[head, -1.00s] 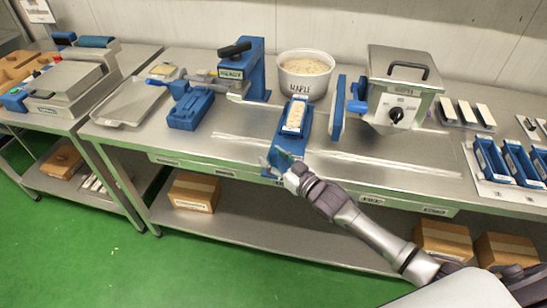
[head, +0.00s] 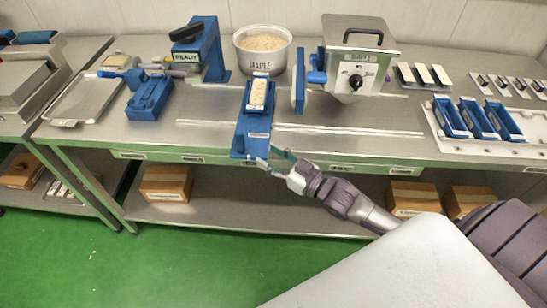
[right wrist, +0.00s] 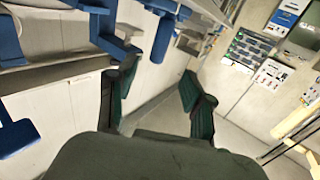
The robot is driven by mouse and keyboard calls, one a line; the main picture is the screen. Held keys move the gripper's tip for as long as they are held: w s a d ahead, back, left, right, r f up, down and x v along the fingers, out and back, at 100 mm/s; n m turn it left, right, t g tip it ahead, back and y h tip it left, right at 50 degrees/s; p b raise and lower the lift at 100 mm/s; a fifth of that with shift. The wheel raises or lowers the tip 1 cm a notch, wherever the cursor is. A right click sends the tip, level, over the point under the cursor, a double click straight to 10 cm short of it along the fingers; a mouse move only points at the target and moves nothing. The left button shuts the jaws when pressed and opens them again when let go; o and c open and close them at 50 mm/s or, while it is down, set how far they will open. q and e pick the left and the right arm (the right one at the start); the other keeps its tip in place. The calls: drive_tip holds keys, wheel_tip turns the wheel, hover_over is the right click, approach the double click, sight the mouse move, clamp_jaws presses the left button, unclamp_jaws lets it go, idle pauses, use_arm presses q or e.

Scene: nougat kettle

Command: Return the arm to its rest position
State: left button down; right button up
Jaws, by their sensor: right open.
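My right gripper (head: 272,162) is open and empty at the front edge of the steel table, just right of the near end of a blue slide (head: 251,132). It also shows in the right wrist view (right wrist: 155,90), its two dark green fingers spread apart with nothing between them. My right arm reaches in from the lower right. A blue mould holding a pale nougat bar (head: 258,94) sits on the slide, apart from the gripper. My left gripper is out of view.
A steel machine with a dial (head: 351,75) is to the right, a blue press (head: 203,48) to the left. Blue moulds (head: 478,118) lie at right. Boxes (head: 166,184) sit on the lower shelf. The green floor in front is clear.

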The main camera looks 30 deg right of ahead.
drive_tip(key=shift+s+d, duration=0.2)
drive_tip(key=shift+s, duration=0.15)
drive_tip(key=s+d+f+m+g+h, duration=0.15)
drive_tip(key=s+f, duration=0.25)
drive_tip(key=f, duration=0.7)
drive_tip(key=s+d+f+g+h, duration=0.3)
drive_tip(key=s+f, duration=0.1)
drive_tip(key=f, duration=0.7)
drive_tip(key=s+d+f+m+g+h, duration=0.1)
drive_tip(key=s+d+f+g+h, duration=0.3)
drive_tip(key=f, duration=0.7)
drive_tip(key=s+a+f+g, duration=0.2)
drive_tip(key=s+f, duration=0.3)
drive_tip(key=s, duration=0.5)
drive_tip(key=s+a+f+g, duration=0.2)
drive_tip(key=s+f, duration=0.4)
drive_tip(key=s, duration=0.4)
drive_tip(key=s+a+f+g, duration=0.3)
drive_tip(key=s+a+f, duration=0.1)
drive_tip(key=s, duration=0.6)
drive_tip(key=shift+a+f+y+b, duration=0.3)
drive_tip(key=shift+f+y+b, duration=0.15)
drive_tip(key=shift+f, duration=0.4)
